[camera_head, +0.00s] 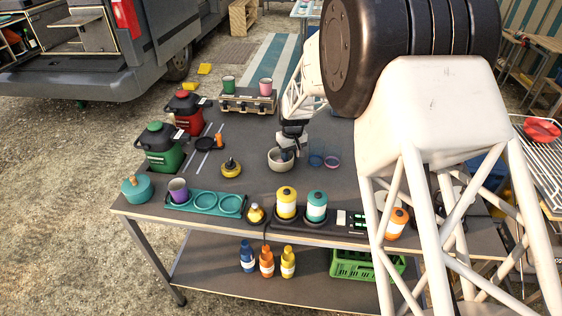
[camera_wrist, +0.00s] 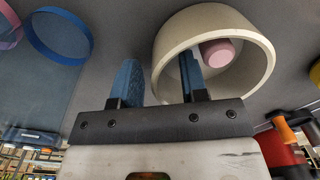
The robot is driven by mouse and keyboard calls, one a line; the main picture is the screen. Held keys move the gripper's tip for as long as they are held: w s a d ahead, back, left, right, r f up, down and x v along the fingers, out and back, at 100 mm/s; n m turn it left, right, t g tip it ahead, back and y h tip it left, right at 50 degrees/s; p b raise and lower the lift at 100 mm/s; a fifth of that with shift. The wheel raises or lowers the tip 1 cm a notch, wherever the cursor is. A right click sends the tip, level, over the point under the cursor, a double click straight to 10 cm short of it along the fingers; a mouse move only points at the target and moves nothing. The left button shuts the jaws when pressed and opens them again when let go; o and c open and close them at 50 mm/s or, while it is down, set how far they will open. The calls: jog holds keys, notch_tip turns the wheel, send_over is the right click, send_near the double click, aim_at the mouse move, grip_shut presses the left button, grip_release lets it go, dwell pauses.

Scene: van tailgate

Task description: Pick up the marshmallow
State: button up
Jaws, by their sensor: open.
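A pale pink marshmallow (camera_wrist: 218,53) lies inside a cream bowl (camera_wrist: 262,48), against its inner side in the wrist view. In the head view the bowl (camera_head: 273,163) stands on the dark table beneath my gripper (camera_head: 289,141), and the marshmallow cannot be made out there. In the wrist view my gripper (camera_wrist: 158,62) is open and empy between its blue fingers. One finger shows outside the bowl's left rim; the other shows across the bowl's opening, a little left of the marshmallow and apart from it.
Blue and pink rings (camera_head: 316,160) lie close right of the bowl. A yellow-topped burner (camera_head: 231,169) stands to its left. Yellow and teal canisters (camera_head: 286,203) line the front edge. Red and green jugs (camera_head: 163,158) stand at the left. Bare tabletop lies between bowl and canisters.

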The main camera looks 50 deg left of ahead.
grip_shut()
jog(key=shift+r, duration=0.15)
dwell(0.4)
notch_tip(320, 180, up, 10)
dwell(0.7)
dwell(0.4)
